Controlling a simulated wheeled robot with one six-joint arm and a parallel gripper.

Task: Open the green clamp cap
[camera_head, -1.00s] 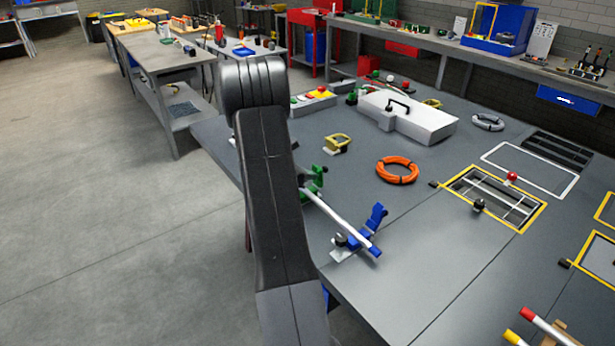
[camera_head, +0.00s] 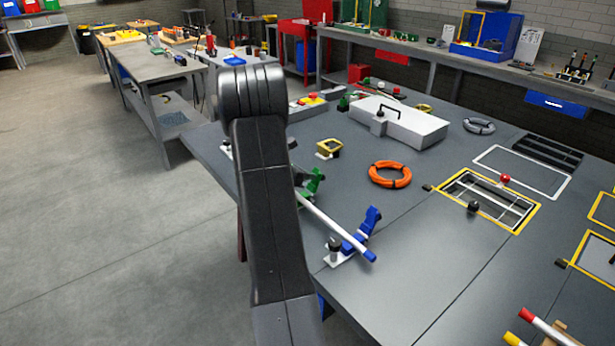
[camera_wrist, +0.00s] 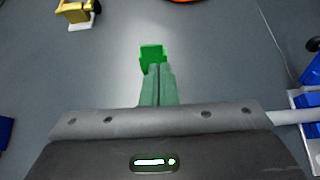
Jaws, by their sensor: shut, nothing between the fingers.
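The green clamp (camera_head: 312,183) stands near the left edge of the grey deck, partly hidden behind my arm in the head view. In the wrist view its bright green cap (camera_wrist: 152,53) shows just beyond my fingertips. A white rod (camera_head: 330,226) runs from the green clamp towards the blue clamp (camera_head: 368,222), whose cap stands up. My gripper (camera_wrist: 158,68) is shut and empty, its greenish fingers pressed together and pointing at the green part. I cannot tell whether they touch it. The lower part of the green clamp is hidden by my fingers and gripper body.
A yellow clamp-like part (camera_head: 329,147) and an orange ring (camera_head: 390,174) lie beyond the clamps. A white box with a black handle (camera_head: 413,127) sits farther back. A yellow-framed opening (camera_head: 480,198) is to the right. The deck between is mostly clear.

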